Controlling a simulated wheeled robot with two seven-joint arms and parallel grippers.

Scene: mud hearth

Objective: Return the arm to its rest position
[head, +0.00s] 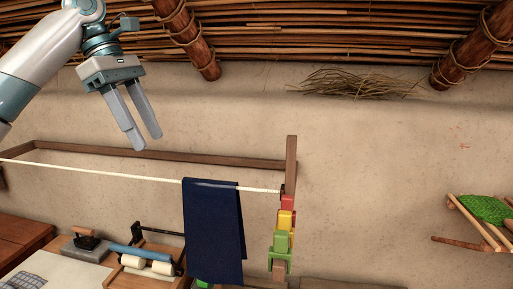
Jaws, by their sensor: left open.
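My left arm comes in from the upper left of the head view. My left gripper (138,126) is open and empty, with its two grey fingers pointing down in front of the mud wall. It is above the wooden rail and apart from everything else. My right gripper is not in view.
A rope (120,175) runs to a wooden post (291,165), with a dark blue cloth (213,235) hanging over it. Colored clips (283,243) hang by the post. A wooden tray (125,278) with white rolls is lower left. A stool with green weave (487,209) is at right.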

